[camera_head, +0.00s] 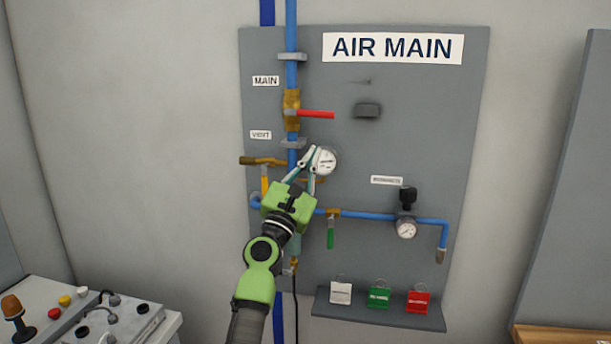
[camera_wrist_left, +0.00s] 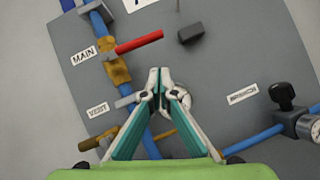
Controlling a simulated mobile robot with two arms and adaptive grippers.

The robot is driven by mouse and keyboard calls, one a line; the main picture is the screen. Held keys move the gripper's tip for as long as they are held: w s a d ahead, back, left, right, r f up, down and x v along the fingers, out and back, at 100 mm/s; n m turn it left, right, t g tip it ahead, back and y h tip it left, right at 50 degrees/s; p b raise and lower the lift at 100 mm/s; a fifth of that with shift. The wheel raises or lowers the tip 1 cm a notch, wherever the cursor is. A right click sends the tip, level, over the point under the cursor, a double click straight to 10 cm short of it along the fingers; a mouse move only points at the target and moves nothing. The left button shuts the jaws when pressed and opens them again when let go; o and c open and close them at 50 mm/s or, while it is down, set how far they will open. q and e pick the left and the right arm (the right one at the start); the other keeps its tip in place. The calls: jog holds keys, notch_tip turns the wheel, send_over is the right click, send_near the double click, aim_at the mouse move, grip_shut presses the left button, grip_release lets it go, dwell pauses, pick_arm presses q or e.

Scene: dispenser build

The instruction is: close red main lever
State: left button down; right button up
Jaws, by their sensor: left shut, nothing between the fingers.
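The red main lever (camera_head: 317,114) sticks out to the right, level, from the brass main valve (camera_head: 291,108) on the vertical blue pipe, crosswise to the pipe. In the left wrist view the red lever (camera_wrist_left: 138,43) is above and left of my fingertips, and the brass valve (camera_wrist_left: 116,65) is beside it. My left gripper (camera_head: 309,153) is shut and empty, below the lever and in front of the pressure gauge (camera_head: 325,161). In the wrist view the left gripper's fingertips (camera_wrist_left: 160,75) meet, apart from the lever. My right gripper is in neither view.
A dark block (camera_head: 367,110) juts from the panel (camera_head: 440,120) right of the lever. Below are a yellow-handled vent valve (camera_head: 264,177), a green-handled valve (camera_head: 331,235) and a regulator (camera_head: 407,197). A shelf with tags (camera_head: 379,298) is lower right. The panel around the lever's tip is clear.

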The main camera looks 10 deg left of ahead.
pick_arm(q)
jog(key=s+f, duration=0.2)
jog(key=s, duration=0.1)
jog(key=s+f, duration=0.1)
jog(key=shift+s+d+f, duration=0.1)
jog(key=shift+s+d, duration=0.05)
jog(key=shift+s, duration=0.25)
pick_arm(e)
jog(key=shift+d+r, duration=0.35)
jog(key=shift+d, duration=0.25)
pick_arm(q)
jog(key=shift+f, duration=0.1)
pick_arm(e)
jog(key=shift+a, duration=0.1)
